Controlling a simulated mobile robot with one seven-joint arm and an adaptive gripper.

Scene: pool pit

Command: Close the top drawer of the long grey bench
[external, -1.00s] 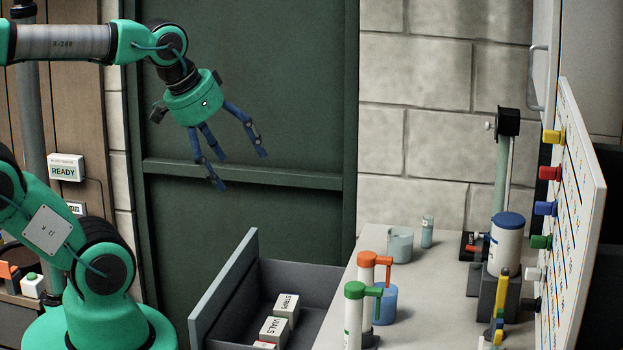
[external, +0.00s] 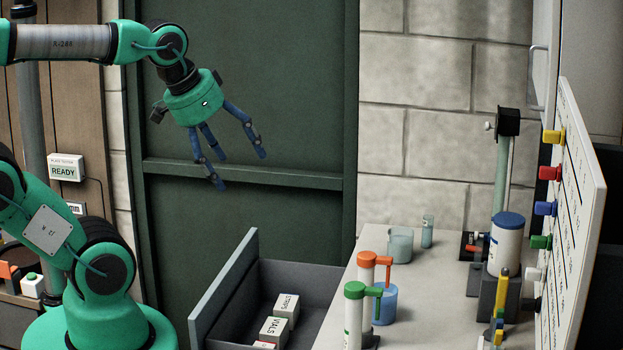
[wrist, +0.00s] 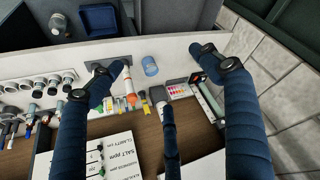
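The long grey bench (external: 435,270) runs along the right of the external view. Its open drawer (external: 224,292) sticks out to the left, with its front panel apart from the bench. White boxes (external: 273,330) marked VIALS and STRIPS lie inside it. The lower part of the bench is out of frame, so I cannot see any drawers below. My gripper (external: 238,168) hangs in the air above and to the left of the drawer, with its blue fingers spread, empty and touching nothing. The spread fingers (wrist: 163,78) also show in the wrist view, over the bench top.
Bottles with an orange pump (external: 366,285) and a green pump (external: 354,315), a blue cup (external: 384,304) and a glass beaker (external: 400,245) stand on the bench near the drawer. A white board (external: 580,210) stands at the right. The air between gripper and drawer is clear.

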